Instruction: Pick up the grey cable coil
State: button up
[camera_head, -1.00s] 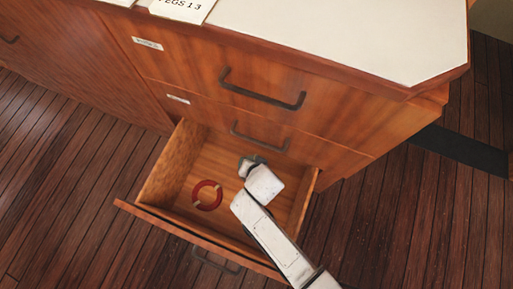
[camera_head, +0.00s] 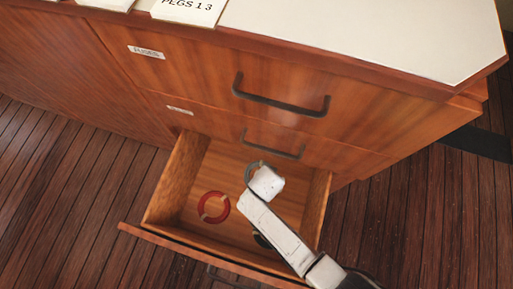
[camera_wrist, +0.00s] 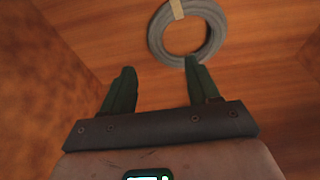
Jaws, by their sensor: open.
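The grey cable coil (camera_wrist: 158,36) lies flat on the wooden drawer floor, a ring with a pale tan band at its top, in the wrist view. My gripper (camera_wrist: 160,68) is open and empty, its two dark green fingers pointing at the coil's near side. The right fingertip overlaps the coil's near edge in the picture; the left one is to the left of it. I cannot tell the height between them. In the head view my white wrist covers most of that spot, and a grey curved edge beside it may be coil or gripper.
The open drawer (camera_head: 171,190) has side walls close around my arm. A red ring-shaped coil (camera_head: 202,207) with pale bands lies left of my arm. Above are closed drawers with dark handles (camera_head: 280,100) and a white countertop (camera_head: 390,40).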

jog(key=b+x, duration=0.1)
jog(key=x, duration=0.3)
jog(key=shift+b, duration=0.3)
jog(key=b+x, duration=0.1)
jog(key=x, duration=0.1)
jog(key=b+x, duration=0.2)
jog(key=x, duration=0.1)
jog(key=shift+s+d, duration=0.2)
jog(key=shift+d, duration=0.05)
jog(key=shift+c, duration=0.3)
jog(key=shift+r, duration=0.1)
grip_shut()
